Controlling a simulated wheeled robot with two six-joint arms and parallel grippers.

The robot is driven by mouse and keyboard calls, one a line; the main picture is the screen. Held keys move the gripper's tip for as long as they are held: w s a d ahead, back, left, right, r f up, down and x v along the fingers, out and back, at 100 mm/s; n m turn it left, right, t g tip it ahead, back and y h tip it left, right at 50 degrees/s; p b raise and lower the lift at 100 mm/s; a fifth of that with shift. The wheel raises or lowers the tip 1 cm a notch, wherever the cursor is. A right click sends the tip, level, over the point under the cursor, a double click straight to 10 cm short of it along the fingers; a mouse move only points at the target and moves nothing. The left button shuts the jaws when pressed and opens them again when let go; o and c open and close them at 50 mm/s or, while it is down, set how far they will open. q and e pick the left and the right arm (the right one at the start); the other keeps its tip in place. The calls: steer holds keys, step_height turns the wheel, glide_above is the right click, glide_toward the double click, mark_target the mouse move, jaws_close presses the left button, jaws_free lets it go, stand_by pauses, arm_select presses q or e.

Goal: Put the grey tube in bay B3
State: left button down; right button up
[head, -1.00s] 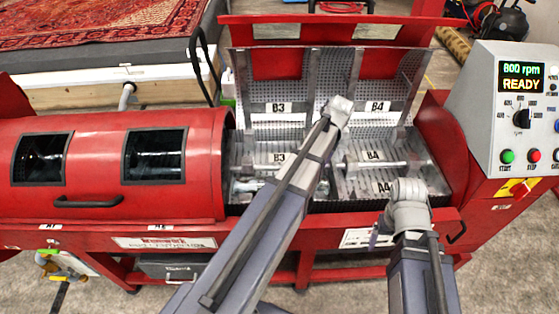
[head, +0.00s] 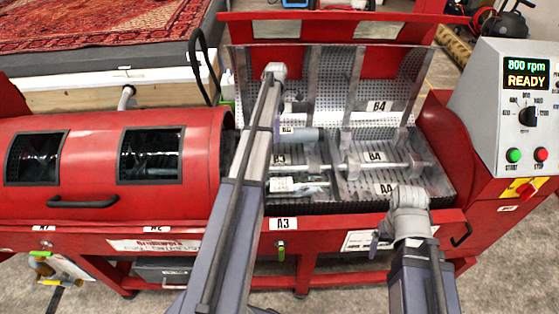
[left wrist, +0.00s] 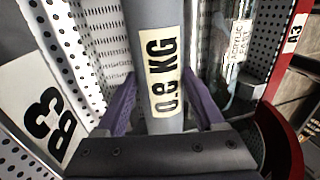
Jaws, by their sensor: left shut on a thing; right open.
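The grey tube (head: 305,134) carries a "0.8 KG" label and lies crosswise over the rear of the open drum section. It fills the middle of the left wrist view (left wrist: 153,30). My left gripper (left wrist: 162,105) is shut on it, with a purple finger on each side. In the head view my left arm hides those fingers and part of the tube. Bay B3 (head: 278,159) shows its floor label below the tube; the left wrist view shows a B3 label (left wrist: 42,115) to the left. I cannot tell whether the tube touches the bay. My right gripper (head: 378,240) is open near the front edge.
A clear bottle-like item with a label (head: 298,184) lies in bay A3, in front of B3. The perforated back panel (head: 375,85) stands behind. The closed red cover (head: 95,165) is left; the control box (head: 520,110) is right.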

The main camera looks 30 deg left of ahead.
arm_select(q)
steer(key=shift+w+a+f+b+x, duration=0.1)
steer(key=shift+w+a+b+x, duration=0.15)
steer(key=shift+b+x, duration=1.4)
steer(key=shift+w+a+f+b+x, duration=0.15)
steer(key=shift+w+b+x, duration=0.2)
steer(key=shift+b+x, duration=1.3)
steer(key=shift+w+a+b+x, duration=0.2)
steer(key=shift+w+b+x, duration=0.15)
steer(key=shift+b+x, duration=1.3)
steer(key=shift+f, duration=0.1)
jaws_free()
steer(key=p+v, duration=1.1)
steer(key=v, duration=0.1)
steer(key=shift+r+p, duration=0.3)
steer(key=shift+p, duration=0.05)
steer(key=shift+f, duration=0.1)
